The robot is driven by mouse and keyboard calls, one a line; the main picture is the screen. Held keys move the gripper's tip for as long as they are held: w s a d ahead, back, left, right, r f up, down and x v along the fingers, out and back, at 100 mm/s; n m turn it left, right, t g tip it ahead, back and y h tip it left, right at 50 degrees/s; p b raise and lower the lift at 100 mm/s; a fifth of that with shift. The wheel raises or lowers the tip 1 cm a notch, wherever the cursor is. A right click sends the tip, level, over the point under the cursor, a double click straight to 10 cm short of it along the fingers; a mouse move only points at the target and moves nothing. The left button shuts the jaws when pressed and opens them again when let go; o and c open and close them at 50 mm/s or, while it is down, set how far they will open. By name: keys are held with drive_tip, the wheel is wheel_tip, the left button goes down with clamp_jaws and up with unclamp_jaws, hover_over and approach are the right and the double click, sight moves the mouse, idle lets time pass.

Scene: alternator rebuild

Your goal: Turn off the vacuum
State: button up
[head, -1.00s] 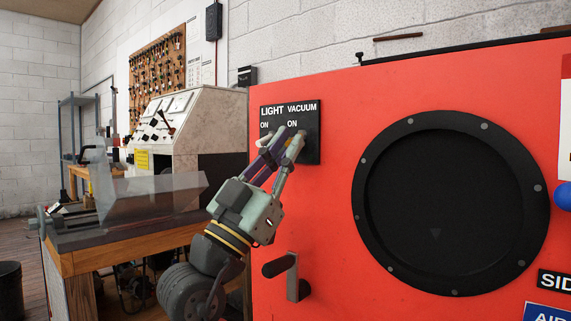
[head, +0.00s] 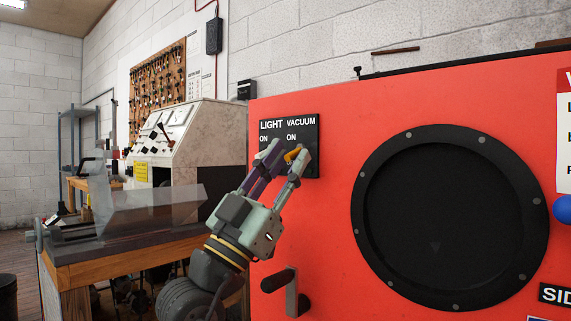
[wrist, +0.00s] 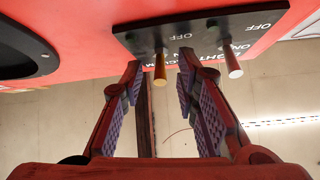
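The black switch plate (head: 308,167) on the red cabinet carries LIGHT and VACUUM labels, each with ON beneath. The yellow-orange vacuum lever (head: 292,155) stands between the fingertips of my gripper (head: 285,153). In the wrist view, upside down, the vacuum lever (wrist: 160,68) shows between the two separated fingers of my gripper (wrist: 161,72), with a gap on each side. The pale light lever (wrist: 232,62) stands outside the fingers, to the right there; a finger hides it in the head view.
The red cabinet (head: 335,110) has a round black window (head: 435,215) right of the plate and a black-handled crank (head: 279,281) below. A wooden bench (head: 120,260) with a clear guard (head: 150,212) stands at left.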

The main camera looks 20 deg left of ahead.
drive_tip(key=v, duration=1.2)
drive_tip(key=shift+y, duration=0.3)
